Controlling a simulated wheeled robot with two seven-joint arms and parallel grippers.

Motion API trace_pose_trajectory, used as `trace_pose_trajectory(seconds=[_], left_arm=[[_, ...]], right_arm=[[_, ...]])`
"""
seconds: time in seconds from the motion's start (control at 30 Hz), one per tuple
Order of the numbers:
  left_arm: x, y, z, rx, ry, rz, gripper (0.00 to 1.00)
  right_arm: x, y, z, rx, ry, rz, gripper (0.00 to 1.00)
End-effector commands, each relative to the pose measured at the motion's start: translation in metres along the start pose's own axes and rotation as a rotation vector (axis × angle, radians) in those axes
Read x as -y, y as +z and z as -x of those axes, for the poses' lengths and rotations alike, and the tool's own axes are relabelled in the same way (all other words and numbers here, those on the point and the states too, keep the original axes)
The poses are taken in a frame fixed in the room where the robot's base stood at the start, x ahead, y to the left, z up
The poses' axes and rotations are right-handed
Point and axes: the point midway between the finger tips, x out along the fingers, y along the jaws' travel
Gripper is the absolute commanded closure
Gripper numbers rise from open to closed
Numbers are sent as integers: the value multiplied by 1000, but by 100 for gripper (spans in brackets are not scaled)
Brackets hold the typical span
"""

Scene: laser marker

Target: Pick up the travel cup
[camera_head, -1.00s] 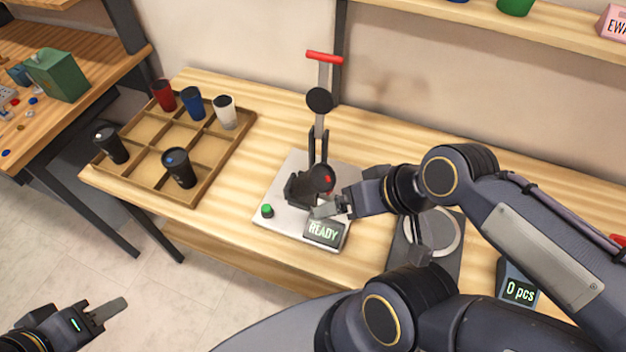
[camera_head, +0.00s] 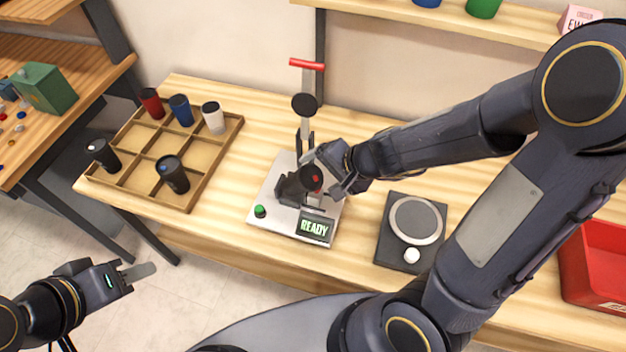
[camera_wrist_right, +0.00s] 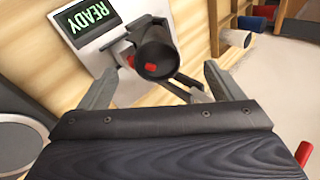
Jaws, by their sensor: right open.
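A dark travel cup (camera_head: 309,181) with a red mark on its lid lies in the black holder of the laser marker (camera_head: 277,212). In the right wrist view the cup (camera_wrist_right: 156,52) shows its round lid toward the camera. My right gripper (camera_head: 326,172) is open just right of the cup. In the wrist view its two fingers (camera_wrist_right: 158,84) stand apart, one on each side of the lid; I cannot tell whether they touch it. My left gripper (camera_head: 138,271) is far off at the lower left, away from the table, and its finger gap is not clear.
A wooden divided tray (camera_head: 133,190) at left holds several cups. The marker has an upright post with a red handle (camera_head: 306,65) behind the cup and a READY display (camera_head: 314,228) in front. A round-plated scale (camera_head: 414,219) and a red bin (camera_head: 592,270) are at right.

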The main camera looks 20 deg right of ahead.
Motion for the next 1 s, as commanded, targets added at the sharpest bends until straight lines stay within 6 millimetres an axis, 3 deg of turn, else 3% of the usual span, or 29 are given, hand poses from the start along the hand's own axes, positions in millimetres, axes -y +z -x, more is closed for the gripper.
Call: trace_pose_trajectory(seconds=[0.23, 0.63, 1.0], left_arm=[[4, 5, -9, 0, 0, 0, 64], [12, 14, -27, 0, 0, 0, 64], [13, 14, -28, 0, 0, 0, 64]], right_arm=[[-11, -6, -27, -23, 43, -32, 13], [-4, -8, -80, -21, 41, -31, 13], [-2, -9, -87, -22, 38, -32, 14]])
